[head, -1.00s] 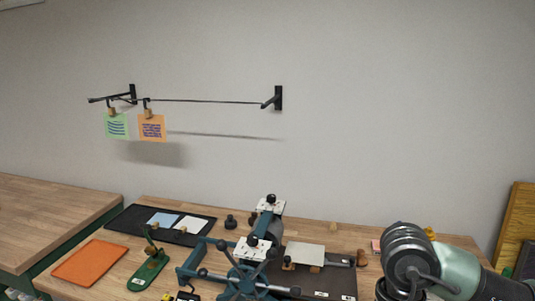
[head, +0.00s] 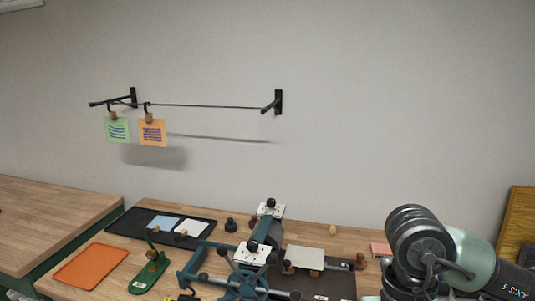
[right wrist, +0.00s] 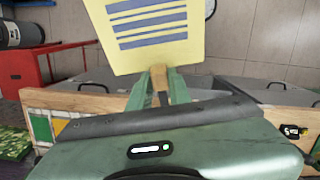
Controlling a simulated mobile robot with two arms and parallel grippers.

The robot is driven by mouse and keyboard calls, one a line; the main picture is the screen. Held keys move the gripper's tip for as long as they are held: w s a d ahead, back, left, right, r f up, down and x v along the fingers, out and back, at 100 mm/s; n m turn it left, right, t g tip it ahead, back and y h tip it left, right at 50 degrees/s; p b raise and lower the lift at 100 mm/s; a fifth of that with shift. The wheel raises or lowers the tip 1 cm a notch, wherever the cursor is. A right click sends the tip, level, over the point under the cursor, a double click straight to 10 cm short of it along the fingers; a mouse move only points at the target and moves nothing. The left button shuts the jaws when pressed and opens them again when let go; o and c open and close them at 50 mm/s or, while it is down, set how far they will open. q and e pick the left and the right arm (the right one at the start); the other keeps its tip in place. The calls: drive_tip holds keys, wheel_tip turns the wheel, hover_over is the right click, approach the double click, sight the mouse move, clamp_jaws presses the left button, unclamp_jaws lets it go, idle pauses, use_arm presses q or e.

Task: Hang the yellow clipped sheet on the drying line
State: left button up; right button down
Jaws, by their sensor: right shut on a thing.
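The yellow sheet (right wrist: 158,32) with blue-grey stripes shows at the top of the right wrist view, its top edge cut off. A wooden clip (right wrist: 160,75) is at its edge. My right gripper (right wrist: 160,84) is shut on this clip. In the head view my right arm is at lower right, and its gripper and the sheet are hidden. The drying line (head: 205,105) runs between two black wall brackets. A green sheet (head: 117,131) and an orange sheet (head: 152,134) hang at its left part; the right part is bare. My left gripper is not in view.
The workbench below holds a blue press (head: 240,270), a dark tray (head: 140,216) with blue and white sheets, an orange mat (head: 90,264) and a green stand (head: 150,275). A wooden board (head: 520,225) stands at far right. The wall right of the line is clear.

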drive_tip(key=shift+s+a+r, duration=0.35)
drive_tip(key=shift+s+r, duration=0.05)
drive_tip(key=shift+s, duration=0.95)
drive_tip(key=shift+s+a+r, duration=0.3)
drive_tip(key=shift+s+r, duration=0.15)
drive_tip(key=shift+s, duration=0.95)
drive_tip(key=shift+s+a+r, duration=0.35)
drive_tip(key=shift+s+r, duration=0.05)
drive_tip(key=shift+s, duration=0.95)
